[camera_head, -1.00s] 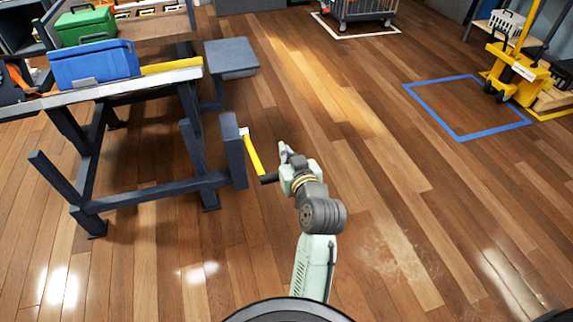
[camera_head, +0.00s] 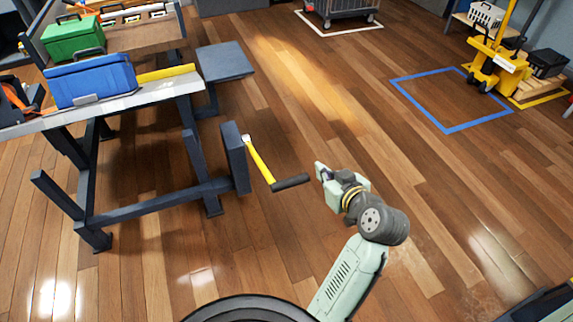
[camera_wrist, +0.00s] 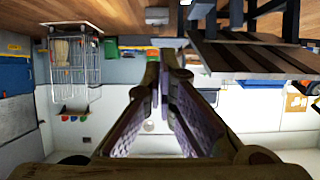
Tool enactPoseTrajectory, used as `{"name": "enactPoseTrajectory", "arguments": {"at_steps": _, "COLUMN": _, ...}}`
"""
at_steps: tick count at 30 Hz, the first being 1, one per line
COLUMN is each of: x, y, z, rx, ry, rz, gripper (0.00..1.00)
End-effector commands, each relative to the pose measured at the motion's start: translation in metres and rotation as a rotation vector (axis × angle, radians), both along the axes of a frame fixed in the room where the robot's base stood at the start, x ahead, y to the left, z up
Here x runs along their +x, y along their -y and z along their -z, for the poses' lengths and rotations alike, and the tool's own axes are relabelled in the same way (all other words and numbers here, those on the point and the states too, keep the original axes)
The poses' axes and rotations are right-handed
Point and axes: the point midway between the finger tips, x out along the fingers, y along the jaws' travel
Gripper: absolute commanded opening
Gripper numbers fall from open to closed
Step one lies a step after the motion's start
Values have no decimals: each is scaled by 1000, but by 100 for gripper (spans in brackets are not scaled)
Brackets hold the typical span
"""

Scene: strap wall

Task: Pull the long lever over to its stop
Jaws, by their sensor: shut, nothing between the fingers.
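The long lever (camera_head: 260,163) is a yellow bar with a dark cylindrical handle (camera_head: 291,182). It is attached to a dark upright post (camera_head: 235,157) at the end of the bench frame and slants down to the right. My gripper (camera_head: 319,170) is just right of the handle's free end in the head view, with a small gap in the picture; it appears apart from it. In the wrist view my gripper's fingers (camera_wrist: 167,58) come together at the tips with nothing between them. The lever is not recognisable in the wrist view.
The bench holds a blue case (camera_head: 92,80) and a green case (camera_head: 73,40). A grey stool-like ledge (camera_head: 225,61) sticks out beside it. A blue floor outline (camera_head: 450,131) and a yellow pallet truck (camera_head: 497,68) are at right. The wooden floor between is clear.

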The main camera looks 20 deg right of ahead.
Motion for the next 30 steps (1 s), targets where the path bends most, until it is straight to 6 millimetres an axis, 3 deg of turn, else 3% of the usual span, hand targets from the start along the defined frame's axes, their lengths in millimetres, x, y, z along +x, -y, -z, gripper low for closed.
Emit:
{"name": "enactPoseTrajectory", "arguments": {"at_steps": 5, "x": 18, "y": -1, "z": 8, "rx": 1, "ry": -1, "rz": -3, "gripper": 0}}
{"name": "enactPoseTrajectory", "arguments": {"at_steps": 16, "x": 89, "y": -4, "z": 41, "rx": 0, "ry": -1, "rz": -3, "gripper": 0}}
{"name": "enactPoseTrajectory", "arguments": {"at_steps": 22, "x": 83, "y": -3, "z": 71, "rx": 3, "ry": -3, "rz": 1, "gripper": 0}}
{"name": "enactPoseTrajectory", "arguments": {"at_steps": 30, "x": 81, "y": -3, "z": 82, "rx": 0, "ry": 0, "rz": 0, "gripper": 0}}
